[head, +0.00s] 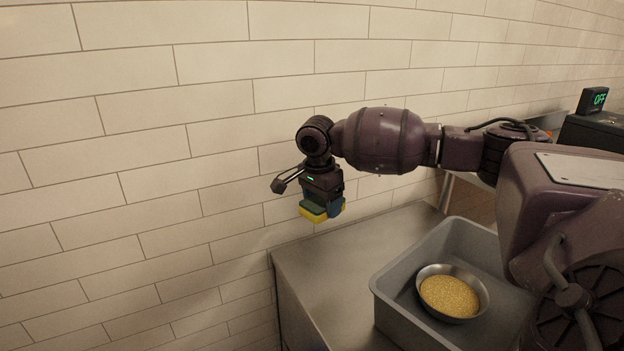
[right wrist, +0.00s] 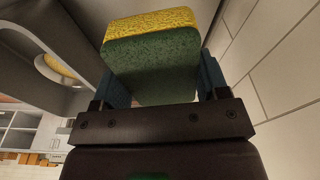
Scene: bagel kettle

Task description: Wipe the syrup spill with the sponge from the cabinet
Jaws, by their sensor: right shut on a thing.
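My right gripper (head: 323,206) is shut on a yellow and green sponge (head: 315,213). It holds the sponge in the air near the tiled wall, above the far left corner of the steel counter (head: 327,265). In the right wrist view, the sponge (right wrist: 152,66) sits between the two blue fingers of my right gripper (right wrist: 160,85), its green side towards the camera. I see no syrup spill and no cabinet that I can make out as the sponge's own. My left gripper is not in view.
A grey bin (head: 388,290) stands on the counter, with a metal bowl (head: 483,288) of yellow grains in it. A dark device with a green "OFF" display (head: 593,100) is at the far right. The counter's left part is bare.

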